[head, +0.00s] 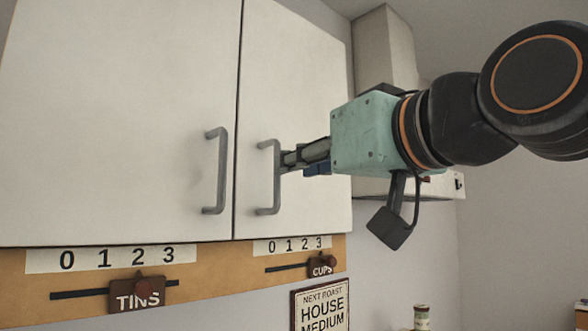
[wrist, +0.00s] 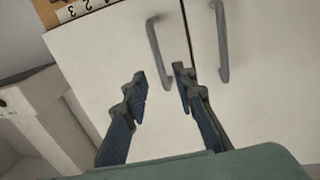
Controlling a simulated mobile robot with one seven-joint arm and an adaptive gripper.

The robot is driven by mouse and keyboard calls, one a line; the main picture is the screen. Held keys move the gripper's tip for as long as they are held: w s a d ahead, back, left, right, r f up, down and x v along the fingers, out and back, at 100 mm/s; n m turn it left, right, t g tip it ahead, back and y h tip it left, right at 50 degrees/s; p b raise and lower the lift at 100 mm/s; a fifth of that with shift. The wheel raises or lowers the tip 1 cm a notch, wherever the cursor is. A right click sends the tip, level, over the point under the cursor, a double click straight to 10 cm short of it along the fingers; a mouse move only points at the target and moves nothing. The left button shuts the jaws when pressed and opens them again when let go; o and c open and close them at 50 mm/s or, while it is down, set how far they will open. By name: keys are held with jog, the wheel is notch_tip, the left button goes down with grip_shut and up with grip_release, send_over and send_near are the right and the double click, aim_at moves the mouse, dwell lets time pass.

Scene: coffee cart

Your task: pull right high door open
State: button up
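The right high door (head: 300,80) is a white cabinet door, shut flush beside the left door. Its grey bar handle (head: 275,190) stands upright near its left edge. My gripper (head: 288,158) is at the handle's right side in the head view, close to the bar. In the wrist view, which is turned nearly upside down, my gripper (wrist: 160,78) is open, with one finger on each side of the lower part of the same handle (wrist: 154,45). Whether either finger touches the bar cannot be told.
The left door (head: 120,100) has its own grey handle (head: 221,170) close by across the seam. Below the doors runs a wooden strip (head: 215,270) with TINS and CUPS sliders. A sign (head: 320,308) hangs underneath. A pale hood (head: 385,50) stands to the right.

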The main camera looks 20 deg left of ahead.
aim_at(277, 201)
jog(key=p+x, duration=0.1)
jog(key=x, duration=0.6)
jog(key=shift+w+a+p, duration=0.2)
jog(key=shift+a+p, duration=0.1)
jog(key=shift+p, duration=0.05)
jog(key=shift+c, duration=0.4)
grip_shut()
